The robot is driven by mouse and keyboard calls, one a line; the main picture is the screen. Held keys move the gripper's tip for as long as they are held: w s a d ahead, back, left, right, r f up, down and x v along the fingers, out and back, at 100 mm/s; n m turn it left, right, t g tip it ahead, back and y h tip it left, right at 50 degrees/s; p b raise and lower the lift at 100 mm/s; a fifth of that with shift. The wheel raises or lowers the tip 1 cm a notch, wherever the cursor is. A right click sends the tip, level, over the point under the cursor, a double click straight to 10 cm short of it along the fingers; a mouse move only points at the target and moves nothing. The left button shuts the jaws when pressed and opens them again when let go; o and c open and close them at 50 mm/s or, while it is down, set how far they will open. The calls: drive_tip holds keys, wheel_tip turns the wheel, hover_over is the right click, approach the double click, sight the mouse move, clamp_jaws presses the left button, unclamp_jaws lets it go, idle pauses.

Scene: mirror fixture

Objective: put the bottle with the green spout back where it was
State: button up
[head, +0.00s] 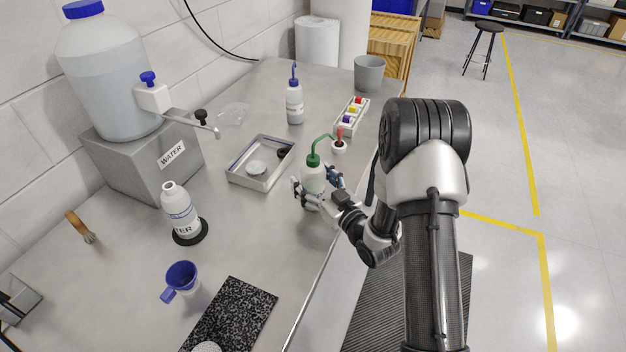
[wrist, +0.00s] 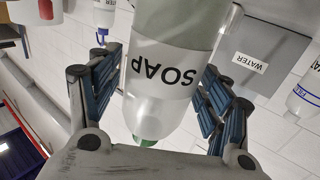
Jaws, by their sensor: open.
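The bottle with the green spout (head: 313,176) is upright near the bench's right edge, its spout bent to the right. In the wrist view the SOAP-labelled bottle (wrist: 165,70) appears upside down, with part of the green cap (wrist: 146,142) at the bottom. My gripper (head: 316,187) is open, with a finger on either side of the bottle. In the wrist view the gripper (wrist: 160,85) shows gaps between both fingers and the bottle. The bottle's base is partly hidden by the gripper, so I cannot clearly see its contact with the bench.
A metal tray (head: 237,181) is left of the bottle. A blue-spouted bottle (head: 295,104), a small rack (head: 342,122) and a grey cup (head: 369,73) stand behind.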

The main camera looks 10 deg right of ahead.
drive_tip(key=shift+r, duration=0.15)
drive_tip(key=shift+s+d+p, duration=0.1)
drive_tip(key=shift+s+p, duration=0.1)
drive_tip(key=shift+p, duration=0.1)
drive_tip(key=p+v, duration=0.1)
drive_tip(key=v, duration=1)
drive_tip(key=shift+s+d, duration=0.1)
drive_tip(key=shift+d, duration=0.05)
drive_tip(key=d+r+g+h, duration=0.4)
drive_tip(key=r+g+h, duration=0.25)
drive_tip(key=r, duration=0.45)
drive_tip(key=s+a+r+m+g, duration=0.1)
drive_tip(key=s+a+r+g, duration=0.1)
drive_tip(key=s, duration=0.6)
drive_tip(key=s+a+r+m+g, duration=0.1)
drive_tip(key=s+a+r, duration=0.1)
drive_tip(key=s, duration=0.7)
drive_tip(key=s+a+r+m+g, duration=0.2)
drive_tip(key=s+a+r, duration=0.1)
drive_tip(key=s, duration=0.5)
drive_tip(key=shift+s+a+g, duration=0.25)
drive_tip(key=shift+a+g, duration=0.1)
drive_tip(key=shift+a, duration=0.3)
